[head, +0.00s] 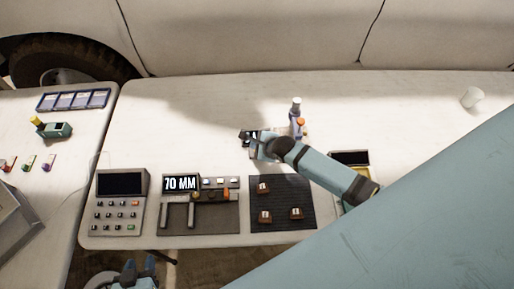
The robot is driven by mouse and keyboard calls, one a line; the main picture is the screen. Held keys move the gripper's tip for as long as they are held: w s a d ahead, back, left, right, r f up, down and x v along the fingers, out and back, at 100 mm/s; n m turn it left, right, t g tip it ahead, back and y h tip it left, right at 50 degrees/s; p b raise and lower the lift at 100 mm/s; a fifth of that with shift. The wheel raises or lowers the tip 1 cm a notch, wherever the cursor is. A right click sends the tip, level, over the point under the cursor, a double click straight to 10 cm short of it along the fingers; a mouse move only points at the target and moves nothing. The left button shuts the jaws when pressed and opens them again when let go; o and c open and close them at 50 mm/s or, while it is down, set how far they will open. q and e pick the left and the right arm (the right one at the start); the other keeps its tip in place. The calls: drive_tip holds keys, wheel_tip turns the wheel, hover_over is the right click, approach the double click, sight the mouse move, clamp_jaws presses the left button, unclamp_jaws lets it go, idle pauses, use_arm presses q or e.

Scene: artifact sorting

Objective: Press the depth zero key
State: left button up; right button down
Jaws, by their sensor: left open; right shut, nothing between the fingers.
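The depth gauge (218,215) stands near the front edge of the table, and its display (181,184) reads 70 MM. A row of small light keys (220,181) sits right of the display; their labels are too small to read, so I cannot tell which one is the depth zero key. My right gripper (245,136) is shut and empty, behind and above the gauge, apart from the keys. My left gripper (140,270) is open, low at the bottom edge, in front of the table.
A keypad device (120,186) with a dark screen stands left of the gauge. A dark mat (282,181) with several small brown blocks lies to its right. Bottles (296,108) stand behind my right arm, and a white cup (472,97) stands far right. My blue arm covers the lower right.

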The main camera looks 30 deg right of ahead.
idle(0.7)
drive_tip(key=shift+f, duration=0.15)
drive_tip(key=shift+f, duration=0.3)
drive_tip(key=shift+f, duration=0.35)
idle(0.4)
drive_tip(key=shift+r, duration=0.15)
drive_tip(key=shift+r+p, duration=0.6)
drive_tip(key=shift+p, duration=0.35)
